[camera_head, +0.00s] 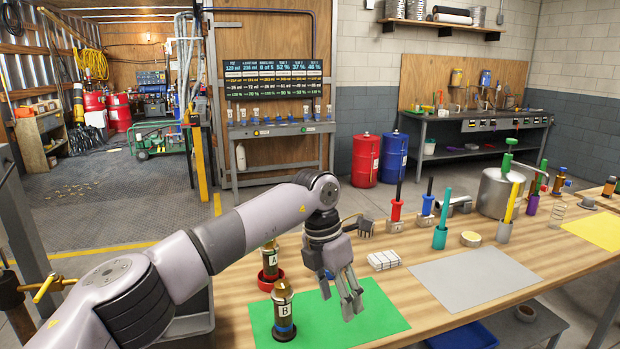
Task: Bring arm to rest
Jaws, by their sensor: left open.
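My left arm (240,232) comes in from the left and reaches over the wooden workbench (400,330). My left gripper (342,295) hangs fingers down above the green mat (385,325), open, with nothing visible between its fingers. Bottle B (283,310) stands upright on the green mat, to the left of the gripper and apart from it. Bottle A (270,262) stands upright behind it in a red dish (265,284), partly near the arm's wrist. My right gripper does not show.
A grey mat (475,279) lies bare to the right. White blocks (384,260), red and blue tools, a green cup (440,238) and a steel pot (497,192) stand along the bench's back. A yellow mat (600,231) lies farther right. Red and blue drums (392,160) stand behind.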

